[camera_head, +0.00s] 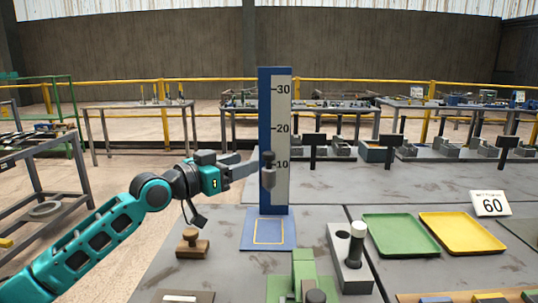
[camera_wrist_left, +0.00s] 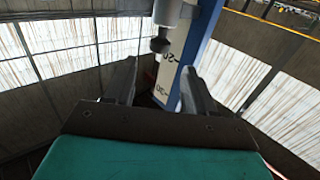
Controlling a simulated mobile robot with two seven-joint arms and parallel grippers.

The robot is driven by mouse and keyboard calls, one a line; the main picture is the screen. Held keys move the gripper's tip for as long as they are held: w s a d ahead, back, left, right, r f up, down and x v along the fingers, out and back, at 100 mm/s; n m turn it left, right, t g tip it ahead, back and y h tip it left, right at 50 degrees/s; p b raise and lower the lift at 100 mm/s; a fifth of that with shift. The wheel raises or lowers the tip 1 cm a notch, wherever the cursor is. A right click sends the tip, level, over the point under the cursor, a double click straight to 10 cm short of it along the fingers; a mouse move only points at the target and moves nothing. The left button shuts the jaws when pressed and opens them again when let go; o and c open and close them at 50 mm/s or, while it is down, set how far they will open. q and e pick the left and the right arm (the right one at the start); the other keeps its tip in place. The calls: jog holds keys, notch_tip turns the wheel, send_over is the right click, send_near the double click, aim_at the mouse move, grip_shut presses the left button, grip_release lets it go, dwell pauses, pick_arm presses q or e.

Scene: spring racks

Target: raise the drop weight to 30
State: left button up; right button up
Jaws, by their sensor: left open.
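The drop weight (camera_head: 269,177) is a dark grey cylinder with a narrower knob on top. It hangs upright in front of the blue scale post (camera_head: 264,110), close to the 10 mark on the pale strip marked 10, 20 and 30. My left gripper (camera_head: 250,168) is open beside the weight, at its left, at about the height of the 10 mark. In the left wrist view the open fingers (camera_wrist_left: 160,88) point toward the post, and the weight (camera_wrist_left: 168,22) shows at the top edge, partly cut off. My right gripper is not in view.
The post stands on a blue base (camera_head: 268,244) with a yellow outline. A wooden stamp (camera_head: 193,243) stands left of it. A green tray (camera_head: 400,236), a yellow tray (camera_head: 462,233) and a grey block (camera_head: 350,272) with a dark cylinder are at right. A sign (camera_head: 491,204) reads 60.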

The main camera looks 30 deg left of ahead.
aim_at(264, 156)
pick_arm(q)
jog(key=x, duration=0.9)
jog(key=shift+w+d, duration=0.1)
grip_shut()
dwell(0.4)
